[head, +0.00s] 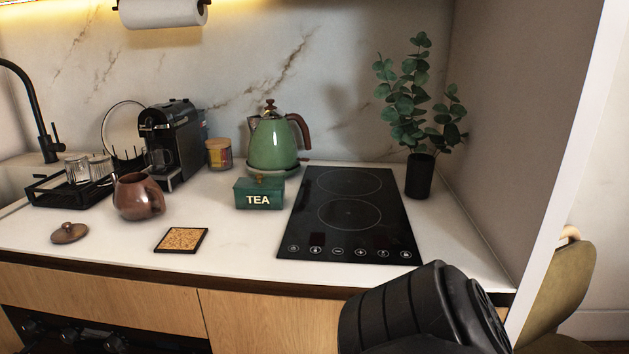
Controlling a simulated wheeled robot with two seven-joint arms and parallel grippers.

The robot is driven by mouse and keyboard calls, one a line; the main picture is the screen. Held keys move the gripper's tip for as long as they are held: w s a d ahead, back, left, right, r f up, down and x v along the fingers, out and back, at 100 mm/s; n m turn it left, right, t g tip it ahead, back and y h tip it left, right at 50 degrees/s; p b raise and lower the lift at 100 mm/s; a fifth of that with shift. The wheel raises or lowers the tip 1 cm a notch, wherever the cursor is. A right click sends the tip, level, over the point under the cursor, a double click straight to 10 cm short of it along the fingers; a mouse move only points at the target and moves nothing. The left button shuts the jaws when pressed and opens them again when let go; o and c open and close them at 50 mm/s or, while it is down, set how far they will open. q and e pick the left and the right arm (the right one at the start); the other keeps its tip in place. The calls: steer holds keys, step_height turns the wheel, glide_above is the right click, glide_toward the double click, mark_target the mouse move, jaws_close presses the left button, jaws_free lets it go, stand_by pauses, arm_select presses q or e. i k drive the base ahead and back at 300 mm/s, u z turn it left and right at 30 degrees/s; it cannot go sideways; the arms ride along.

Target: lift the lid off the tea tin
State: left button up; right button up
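The green tea tin (258,198), marked "TEA", stands upright on the white counter, left of the black hob and in front of the kettle. Its lid (258,181) is on top, with a small brown knob. A black part of my own arm shows at the bottom right, in front of the counter edge. No gripper fingers show in the head view. Nothing touches the tin.
A green kettle (273,142) stands close behind the tin. The black hob (350,213) lies to its right. A brown pot (137,197), its loose lid (69,233) and a cork trivet (181,240) are on the left. The counter in front of the tin is clear.

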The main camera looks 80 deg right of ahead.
mark_target(257, 182)
steer(key=z, duration=1.5)
